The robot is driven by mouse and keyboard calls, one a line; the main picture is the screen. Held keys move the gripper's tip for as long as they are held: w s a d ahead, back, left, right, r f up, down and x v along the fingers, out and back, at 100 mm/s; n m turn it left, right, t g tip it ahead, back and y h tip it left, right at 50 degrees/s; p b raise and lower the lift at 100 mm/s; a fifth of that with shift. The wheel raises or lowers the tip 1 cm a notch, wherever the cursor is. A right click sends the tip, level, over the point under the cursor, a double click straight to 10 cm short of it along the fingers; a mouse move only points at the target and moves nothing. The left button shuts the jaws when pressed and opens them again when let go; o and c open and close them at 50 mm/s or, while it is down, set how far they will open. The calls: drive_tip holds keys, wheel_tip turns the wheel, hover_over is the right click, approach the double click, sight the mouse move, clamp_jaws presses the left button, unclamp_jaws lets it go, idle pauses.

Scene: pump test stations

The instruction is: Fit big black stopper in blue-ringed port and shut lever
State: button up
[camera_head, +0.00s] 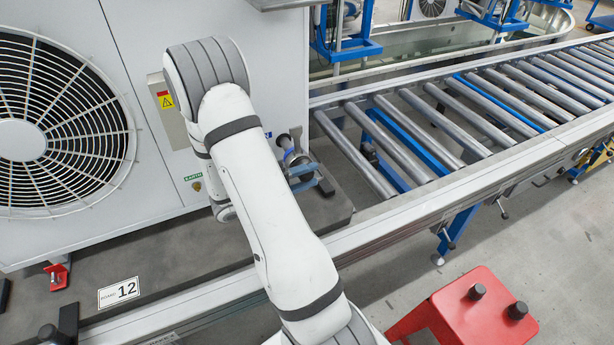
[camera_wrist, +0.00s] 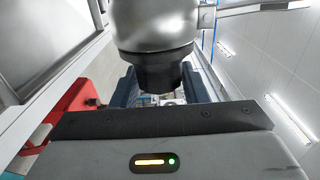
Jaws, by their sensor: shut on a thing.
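My gripper (camera_wrist: 160,98) is shut on a black cylindrical piece, the black stopper (camera_wrist: 158,72), which stands between its two dark fingers in the wrist view. A rounded silver metal body (camera_wrist: 152,25) sits directly against its far end; I cannot tell whether the stopper is seated in it. In the head view my forearm hides the gripper and stopper. A silver pipe fitting (camera_head: 287,143) with blue parts (camera_head: 301,170) shows just right of my arm, on the grey unit's side. A black handle-like piece (camera_head: 325,187) lies beside it, possibly the lever; its position is unclear.
A red stool (camera_head: 455,315) at lower right carries two black stoppers (camera_head: 477,291), (camera_head: 517,310). A roller conveyor (camera_head: 440,125) runs to the upper right. The grey unit with a fan (camera_head: 60,120) stands at left.

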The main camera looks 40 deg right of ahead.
drive_tip(key=o, duration=0.9)
drive_tip(key=shift+o, duration=0.2)
drive_tip(key=v, duration=0.7)
drive_tip(key=shift+a+b, duration=0.4)
drive_tip(key=shift+b, duration=0.05)
